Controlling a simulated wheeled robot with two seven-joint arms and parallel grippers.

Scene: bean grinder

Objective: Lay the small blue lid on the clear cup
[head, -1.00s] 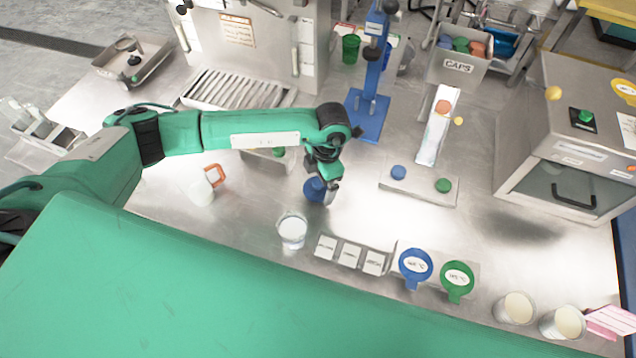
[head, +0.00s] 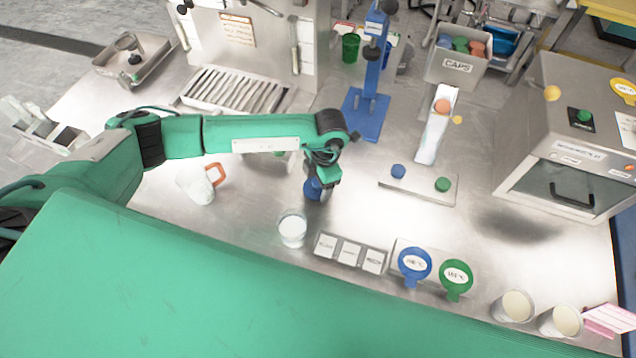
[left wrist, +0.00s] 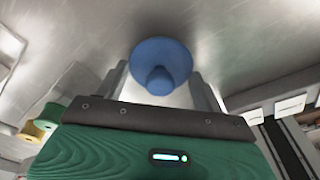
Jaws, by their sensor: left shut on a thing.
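My left gripper (head: 318,186) is shut on the small blue lid (head: 313,189). In the left wrist view the lid (left wrist: 161,62) is a round blue disc with a knob, held between the two fingers. The clear cup (head: 292,229) stands on the steel table, with pale contents, in front of and slightly left of the lid in the head view. The lid is apart from the cup. The cup cannot be made out in the left wrist view. My right gripper is not in view.
A jug with an orange handle (head: 203,187) stands left. A blue stand (head: 368,112) rises behind. Two more cups (head: 515,306) are at the front right.

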